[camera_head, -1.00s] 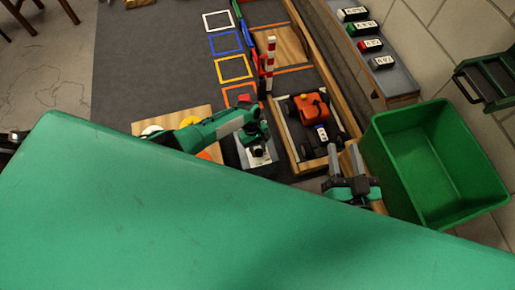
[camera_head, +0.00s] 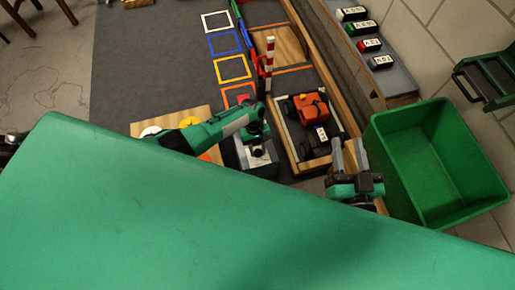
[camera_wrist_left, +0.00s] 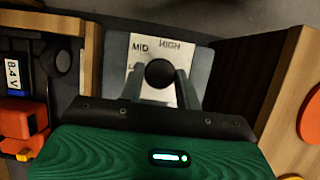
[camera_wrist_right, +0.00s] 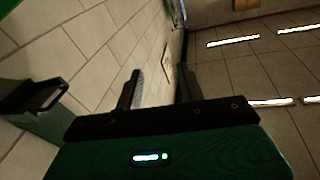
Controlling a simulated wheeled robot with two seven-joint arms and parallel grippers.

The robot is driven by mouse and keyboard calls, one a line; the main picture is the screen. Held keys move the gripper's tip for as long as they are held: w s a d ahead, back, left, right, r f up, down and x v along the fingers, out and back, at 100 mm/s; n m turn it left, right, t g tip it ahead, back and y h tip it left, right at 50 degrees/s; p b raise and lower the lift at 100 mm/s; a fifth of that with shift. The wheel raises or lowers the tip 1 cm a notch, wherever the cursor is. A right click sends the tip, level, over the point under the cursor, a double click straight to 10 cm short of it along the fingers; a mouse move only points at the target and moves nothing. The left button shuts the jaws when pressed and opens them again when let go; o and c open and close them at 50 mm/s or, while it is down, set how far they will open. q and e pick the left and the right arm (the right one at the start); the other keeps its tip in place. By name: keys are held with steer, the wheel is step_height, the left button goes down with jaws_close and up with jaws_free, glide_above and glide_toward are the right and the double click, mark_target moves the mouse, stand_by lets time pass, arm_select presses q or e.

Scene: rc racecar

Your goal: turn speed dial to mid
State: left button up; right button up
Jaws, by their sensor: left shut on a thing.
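The speed dial has a round black knob (camera_wrist_left: 159,73) on a pale plate (camera_wrist_left: 180,48) marked MID and HIGH; a third label at the left is mostly hidden. In the left wrist view my left gripper (camera_wrist_left: 158,88) has one finger on each side of the knob and is shut on it. I cannot tell which mark the knob points to. In the head view my left gripper (camera_head: 257,138) is over the grey dial box (camera_head: 262,161). My right gripper (camera_head: 348,155) is open and empty beside the green bin; its fingers stand apart in the right wrist view (camera_wrist_right: 158,90).
An orange racecar (camera_head: 309,107) sits in a wooden-edged bay right of the dial. A red-and-white post (camera_head: 269,55) stands behind the dial. A green bin (camera_head: 405,180) is at the right. A shelf with several labelled blocks (camera_head: 379,62) lies at the back right.

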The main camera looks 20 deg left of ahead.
arm_select(q)
steer(key=o, duration=1)
steer(key=shift+s, duration=0.1)
steer(key=shift+c, duration=0.2)
steer(key=shift+r, duration=0.2)
steer(key=shift+p+v, duration=0.65)
steer(key=shift+v, duration=0.6)
steer(key=p+v, duration=0.3)
steer(key=v, duration=0.8)
steer(key=shift+p, duration=0.3)
arm_select(e)
steer(key=s+d+f+g+h, duration=0.3)
steer(key=s+d+f+g, duration=0.1)
steer(key=f+g, duration=0.3)
steer(key=shift+s+f+g, duration=0.4)
steer(key=shift+g, duration=0.5)
arm_select(q)
steer(key=shift+f, duration=0.1)
